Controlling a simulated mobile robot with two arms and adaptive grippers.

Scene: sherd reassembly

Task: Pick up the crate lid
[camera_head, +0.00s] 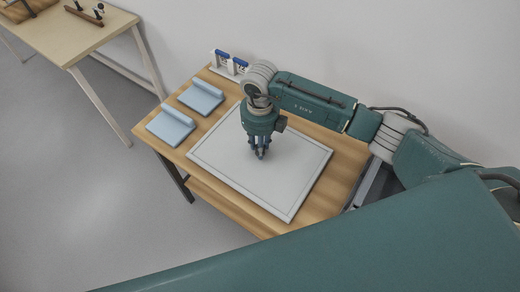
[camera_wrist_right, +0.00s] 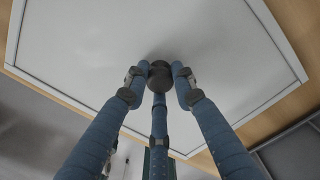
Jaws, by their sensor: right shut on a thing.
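The crate lid (camera_head: 232,172) is a large flat white panel with a thin dark line near its edge. It lies over the middle of the wooden table. My right gripper (camera_head: 261,153) points straight down at the middle of the lid. In the right wrist view the fingers (camera_wrist_right: 160,78) are closed around a dark round knob (camera_wrist_right: 160,70) on the lid's face. The knob is hidden by the fingers in the head view. I cannot tell whether the lid touches the table. My left gripper does not show in either view.
Two light blue padded blocks (camera_head: 171,126) (camera_head: 201,96) lie on the table left of the lid. A small white rack with blue items (camera_head: 229,65) stands at the back edge. Another table (camera_head: 70,40) with dark tools stands at the upper left. A wall is behind.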

